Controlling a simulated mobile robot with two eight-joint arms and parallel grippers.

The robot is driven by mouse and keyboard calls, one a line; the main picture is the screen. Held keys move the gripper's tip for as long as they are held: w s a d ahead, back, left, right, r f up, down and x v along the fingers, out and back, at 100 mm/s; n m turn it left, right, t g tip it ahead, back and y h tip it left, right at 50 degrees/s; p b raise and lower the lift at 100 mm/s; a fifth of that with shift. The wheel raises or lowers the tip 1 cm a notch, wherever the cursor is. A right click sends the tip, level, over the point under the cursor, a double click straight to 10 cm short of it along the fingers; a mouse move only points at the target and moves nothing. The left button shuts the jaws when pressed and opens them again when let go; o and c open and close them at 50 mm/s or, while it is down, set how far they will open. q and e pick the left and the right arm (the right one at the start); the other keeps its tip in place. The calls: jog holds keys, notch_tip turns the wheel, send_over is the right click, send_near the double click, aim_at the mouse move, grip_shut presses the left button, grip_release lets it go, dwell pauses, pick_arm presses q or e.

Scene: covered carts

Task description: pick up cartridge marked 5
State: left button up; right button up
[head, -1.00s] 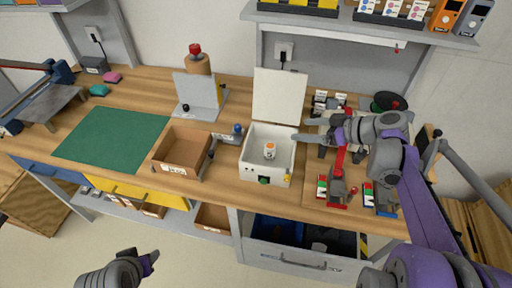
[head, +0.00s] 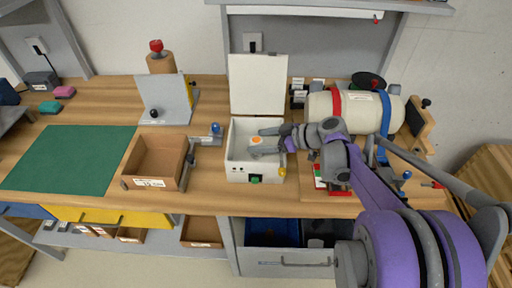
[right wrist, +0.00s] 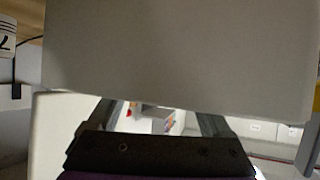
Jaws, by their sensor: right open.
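The white box (head: 237,168) stands on the bench with its lid (head: 258,85) raised. A small white item with an orange top (head: 256,139) is inside it; no number can be read on it. My right gripper (head: 261,143) is open, with its fingers over the inside of the box at this item. The fingers hide part of the item, and I cannot tell whether they touch it. In the right wrist view the open gripper (right wrist: 158,118) faces a large plain grey surface. My left gripper is out of view.
An open brown tray (head: 158,157) stands left of the box, beside a green mat (head: 75,160). A white cylinder with red and blue bands (head: 355,110) lies behind my right arm. A grey upright panel (head: 164,100) stands behind the tray.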

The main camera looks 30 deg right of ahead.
aim_at(257, 140)
jog(key=w+a, duration=0.1)
jog(key=w+a+f, duration=0.1)
jog(key=shift+w+a+f, duration=0.1)
jog(key=shift+w+a, duration=0.15)
jog(key=shift+a, duration=0.1)
jog(key=shift+w+a+f, duration=0.1)
jog(key=shift+w+f, duration=0.1)
jog(key=shift+w, duration=0.05)
grip_shut()
